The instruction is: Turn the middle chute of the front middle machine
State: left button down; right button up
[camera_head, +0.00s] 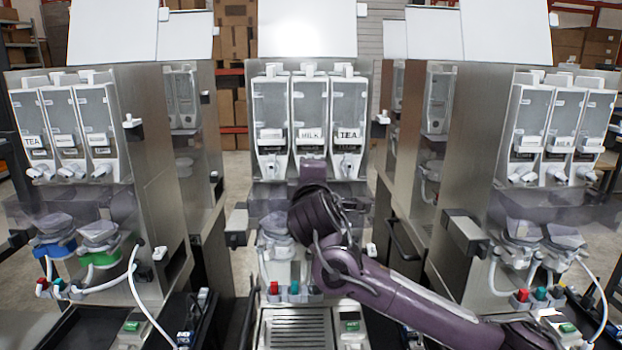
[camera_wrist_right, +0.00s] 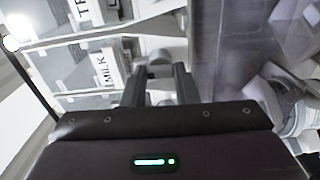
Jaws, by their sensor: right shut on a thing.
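The front middle machine (camera_head: 374,130) carries three clear canisters side by side. The middle canister (camera_head: 309,100) is labelled MILK, and its label also shows in the wrist view (camera_wrist_right: 106,72). My right arm reaches in from the right, and my right gripper (camera_head: 312,168) is at the bottom of the middle canister. In the wrist view, my right gripper (camera_wrist_right: 160,76) is shut on the middle chute (camera_wrist_right: 159,58), whose pale end shows between the fingertips. In the head view the gripper hides this chute. My left gripper is in neither view.
The left chute (camera_head: 271,168) and right chute (camera_head: 347,169), under the TEA canister (camera_head: 349,100), sit close on either side of my gripper. A machine (camera_head: 150,110) stands to the left and another (camera_head: 475,150) to the right. A grate (camera_head: 297,332) lies low in front.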

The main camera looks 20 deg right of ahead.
dwell(0.3)
jog(key=o, duration=1)
jog(key=shift+f, duration=0.1)
